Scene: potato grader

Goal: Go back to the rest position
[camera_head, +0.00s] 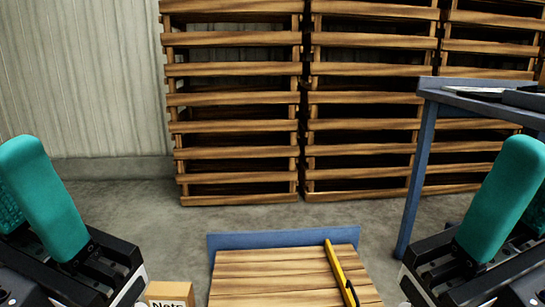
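My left gripper (14,172) is at the left edge, its teal fingers pointing up. Part of the ribbed face of its farther finger shows behind the nearer one, so it looks open, with nothing seen in it. My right gripper (532,172) is at the right edge in a similar upright pose. Its second finger is partly cut off by the frame; it also looks open and empty. Both grippers are apart from the wooden-topped table between them.
The wooden board top (270,285) has a blue back rim (285,238) and bears a yellow-and-black tool (340,272). A cardboard box marked "Nets" (170,293) is at its left. A blue-legged table (415,180) stands right. Stacked wooden crates (235,125) stand behind bare floor.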

